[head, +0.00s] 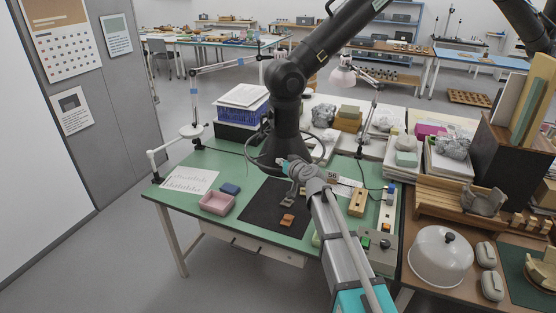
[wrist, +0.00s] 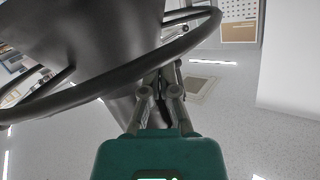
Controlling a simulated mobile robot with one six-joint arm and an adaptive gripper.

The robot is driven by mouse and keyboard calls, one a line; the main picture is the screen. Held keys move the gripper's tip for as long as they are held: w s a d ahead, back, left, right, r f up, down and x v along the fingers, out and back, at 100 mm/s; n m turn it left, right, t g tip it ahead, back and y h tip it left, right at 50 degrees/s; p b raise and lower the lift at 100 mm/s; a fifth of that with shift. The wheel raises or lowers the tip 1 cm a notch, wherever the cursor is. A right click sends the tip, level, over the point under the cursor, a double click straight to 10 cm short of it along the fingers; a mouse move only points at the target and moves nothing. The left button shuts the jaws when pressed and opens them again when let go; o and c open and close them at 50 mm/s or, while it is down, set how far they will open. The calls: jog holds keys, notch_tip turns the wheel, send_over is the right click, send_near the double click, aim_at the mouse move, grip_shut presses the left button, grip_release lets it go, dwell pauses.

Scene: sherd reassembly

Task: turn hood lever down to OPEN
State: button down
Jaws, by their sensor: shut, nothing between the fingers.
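The black hood (head: 286,118) hangs from a jointed black duct over the green table, with a dark ring (head: 250,160) around its lower end. In the wrist view the hood (wrist: 80,35) fills the upper left, and its ring (wrist: 100,86) sweeps across close in front. My gripper (head: 282,160) is at the hood's lower end, by the ring. In the wrist view my gripper (wrist: 168,72) is shut and empty, its fingers close against the ring and partly hidden by it. I cannot tell whether they touch. The lever and its OPEN mark cannot be made out.
Below the hood lies a black mat (head: 262,215) with a small orange-brown piece (head: 287,220). A pink tray (head: 217,203) stands to its left. A desk lamp (head: 343,76) and stacked boxes stand behind. A glass-like white dome (head: 440,256) is at right.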

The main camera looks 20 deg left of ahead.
jog(key=shift+s+d+f, duration=0.25)
jog(key=shift+d+f, duration=0.05)
jog(key=shift+f, duration=0.1)
jog(key=shift+r, duration=0.1)
dwell(0.3)
